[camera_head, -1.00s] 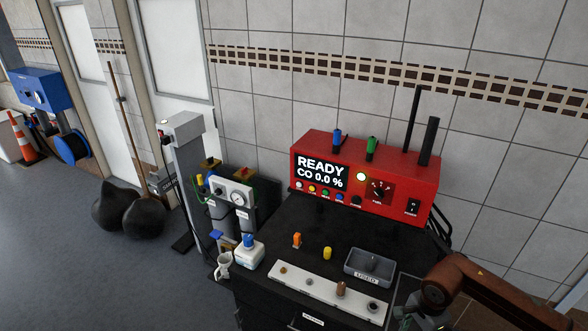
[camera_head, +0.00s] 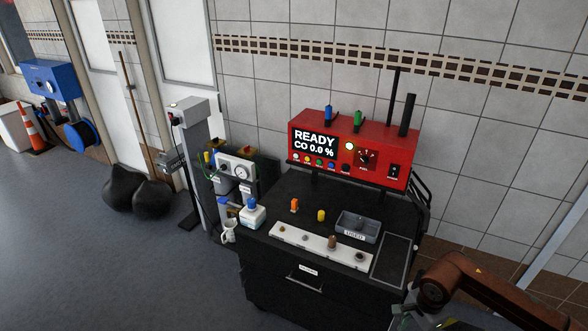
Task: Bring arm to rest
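My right arm, with brown-orange links, comes in at the bottom right corner of the head view. The part at its lower end is dark and cut off by the bottom edge, and I cannot make out its fingers. My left arm and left gripper are not in view. The black cart (camera_head: 263,276) stands left of my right arm. On it is a red analyser (camera_head: 395,172) whose screen reads "READY" and "CO 0.0 %".
The cart top holds a white strip (camera_head: 290,237) with small fittings, a grey "USED" tray (camera_head: 371,233), an orange piece (camera_head: 294,205), a yellow piece (camera_head: 321,215) and a blue-capped bottle (camera_head: 252,215). A grey post (camera_head: 191,160) and black bags (camera_head: 150,199) stand left. Open floor (camera_head: 90,270) lies front left.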

